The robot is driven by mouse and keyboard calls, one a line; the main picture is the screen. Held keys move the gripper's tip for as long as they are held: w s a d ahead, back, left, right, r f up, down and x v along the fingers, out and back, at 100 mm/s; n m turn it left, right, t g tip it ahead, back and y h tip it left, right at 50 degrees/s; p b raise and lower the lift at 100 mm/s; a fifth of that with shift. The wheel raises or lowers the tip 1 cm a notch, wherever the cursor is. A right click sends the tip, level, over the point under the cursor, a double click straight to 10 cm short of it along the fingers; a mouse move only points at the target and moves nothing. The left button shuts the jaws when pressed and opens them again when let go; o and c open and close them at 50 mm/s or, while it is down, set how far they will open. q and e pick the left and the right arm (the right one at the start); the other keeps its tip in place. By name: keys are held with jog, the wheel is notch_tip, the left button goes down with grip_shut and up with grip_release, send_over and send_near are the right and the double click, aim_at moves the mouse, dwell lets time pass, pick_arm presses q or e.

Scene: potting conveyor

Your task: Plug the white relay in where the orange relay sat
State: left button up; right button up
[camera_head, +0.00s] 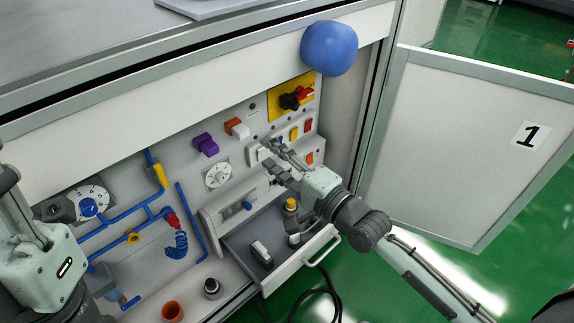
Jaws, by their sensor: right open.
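An orange-and-white relay (237,128) sits on the upright panel, right of a purple one (205,145). A small white block with a dark side (262,252) lies in the open drawer; it looks like the white relay, but I cannot be sure. My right gripper (277,163) is open in front of the panel, its fingers pointing up and left beside a white-framed spot (255,154), lower right of the orange relay. Its fingers partly hide the panel there. I see nothing held between them. My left gripper (22,212) is at the left edge, cut off, its fingertips unclear.
The drawer (318,252) stands out below the panel, with a yellow-topped part (291,205) in it. A blue rounded thing (329,47) projects at the upper right. A door marked 1 (450,145) stands open.

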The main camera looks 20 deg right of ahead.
jog(key=shift+v, duration=2.4)
